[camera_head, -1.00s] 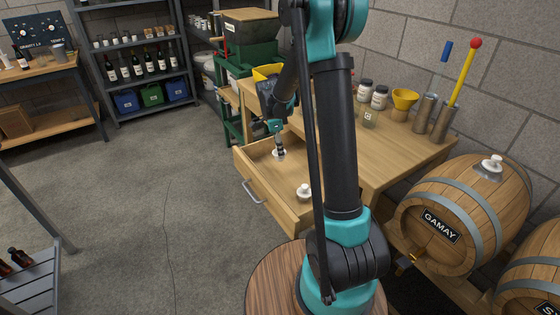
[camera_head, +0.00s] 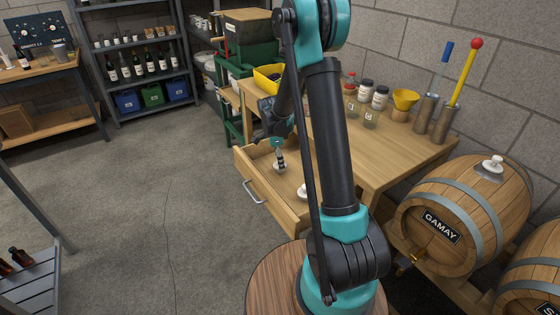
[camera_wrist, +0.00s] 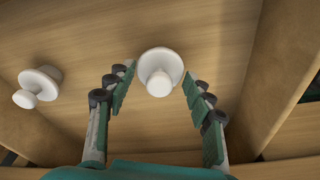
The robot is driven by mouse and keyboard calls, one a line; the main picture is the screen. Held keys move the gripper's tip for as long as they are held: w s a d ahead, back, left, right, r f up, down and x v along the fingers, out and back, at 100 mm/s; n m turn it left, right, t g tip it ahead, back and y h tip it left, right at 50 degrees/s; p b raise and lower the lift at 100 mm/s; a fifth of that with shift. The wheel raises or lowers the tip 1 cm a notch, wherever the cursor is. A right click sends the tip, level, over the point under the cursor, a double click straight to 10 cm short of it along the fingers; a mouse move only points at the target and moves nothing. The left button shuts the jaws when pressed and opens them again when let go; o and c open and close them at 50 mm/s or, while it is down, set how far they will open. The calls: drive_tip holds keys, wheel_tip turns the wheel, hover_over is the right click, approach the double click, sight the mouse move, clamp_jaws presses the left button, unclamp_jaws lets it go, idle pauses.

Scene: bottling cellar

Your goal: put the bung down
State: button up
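The open drawer (camera_head: 243,161) holds two white bungs. One bung (camera_wrist: 158,72) is on the drawer floor between my fingertips in the wrist view, knob toward the camera. In the head view it shows as a small white spot (camera_head: 280,169) under my gripper. My gripper (camera_head: 281,163) points down into the drawer. In the wrist view its fingers (camera_wrist: 158,84) are spread, with a narrow gap on each side of the bung. The second bung (camera_wrist: 38,87) is on the drawer floor to the left; in the head view my arm partly hides it (camera_head: 302,191).
The drawer walls stand close around my gripper. A Gamay barrel (camera_head: 455,215) with a white bung on top (camera_head: 492,163) stands at right.

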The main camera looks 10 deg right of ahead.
sight(276, 165)
drive_tip(key=shift+o, duration=1.2)
drive_tip(key=shift+r, duration=0.1)
wheel_tip(276, 165, up, 11)
drive_tip(key=a, duration=0.2)
drive_tip(key=s+d+f+n+t+y, duration=0.1)
drive_tip(key=s+d+n+t, duration=0.1)
drive_tip(key=s+n, duration=0.7)
drive_tip(key=s+d+f+n+t, duration=0.1)
drive_tip(key=s+d+n, duration=0.3)
drive_tip(key=s+n, duration=0.5)
drive_tip(key=s+t, duration=0.1)
drive_tip(key=s, duration=0.8)
drive_tip(key=shift+s+f+y, duration=0.15)
drive_tip(key=shift+f+y, duration=0.05)
drive_tip(key=shift+y, duration=0.2)
drive_tip(key=shift+c, duration=0.5)
